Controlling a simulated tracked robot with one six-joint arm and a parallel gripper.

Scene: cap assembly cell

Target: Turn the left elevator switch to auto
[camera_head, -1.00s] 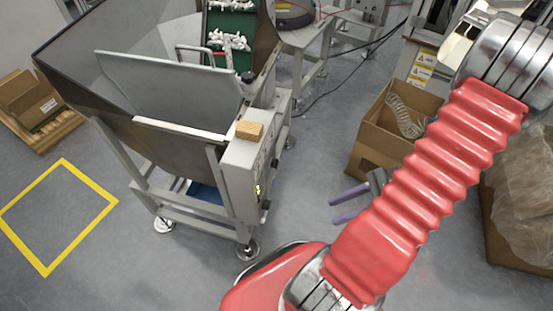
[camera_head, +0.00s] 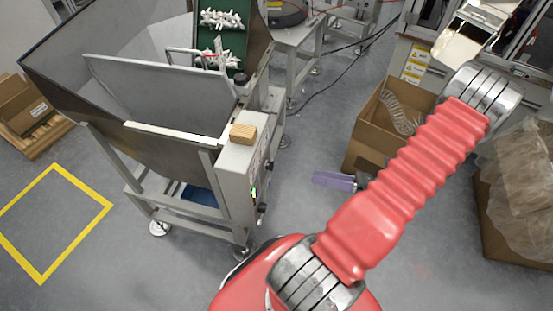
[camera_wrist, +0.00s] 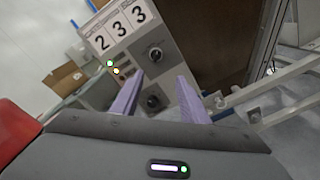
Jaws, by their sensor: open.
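The elevator's grey control box (camera_head: 240,170) stands on the side of the hopper in the head view, its switch side facing my gripper. In the wrist view its panel (camera_wrist: 172,75) shows two dark rotary switches: an upper one (camera_wrist: 155,54) and a lower one (camera_wrist: 153,101). The lower one appears between my fingers in the picture, with no contact visible. Which way the switches point is too small to tell. My gripper (camera_wrist: 158,85) has two purple fingers, apart and empty. In the head view my gripper (camera_head: 316,179) is right of the box, with a floor gap between.
A tan block (camera_head: 243,133) lies on top of the box. The metal hopper (camera_head: 150,95) and a green conveyor (camera_head: 222,40) with white parts are behind it. A cardboard box (camera_head: 375,135) stands behind my arm. Green and yellow lights (camera_wrist: 113,67) glow on the panel.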

